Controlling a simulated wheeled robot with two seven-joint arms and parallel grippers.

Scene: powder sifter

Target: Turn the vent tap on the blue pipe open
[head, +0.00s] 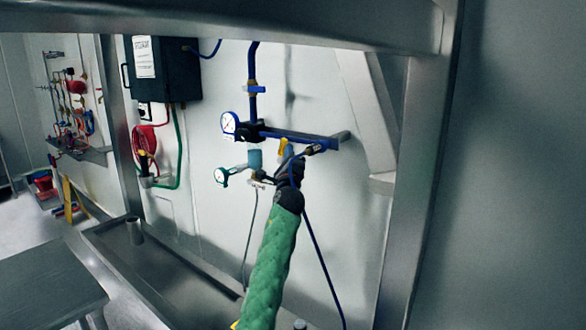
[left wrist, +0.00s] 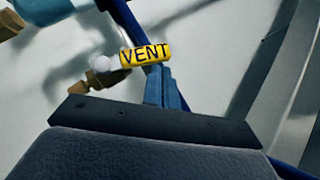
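The vent tap's yellow handle (left wrist: 145,54), lettered "VENT", shows in the left wrist view, with brass fittings (left wrist: 104,78) to its left. In the head view a small yellow part (head: 283,146) shows just below the horizontal blue pipe (head: 300,137). My left gripper (head: 288,160) reaches up to it from below. In the left wrist view its blue-grey fingers (left wrist: 163,85) are close together, with their tips at the handle's lower right side. I cannot tell whether they touch it. My right gripper is not in view.
A dark box (head: 163,70) and a red hose coil (head: 144,139) are on the wall further left. A metal frame post (head: 424,180) stands to the right. A metal trough (head: 160,270) lies below.

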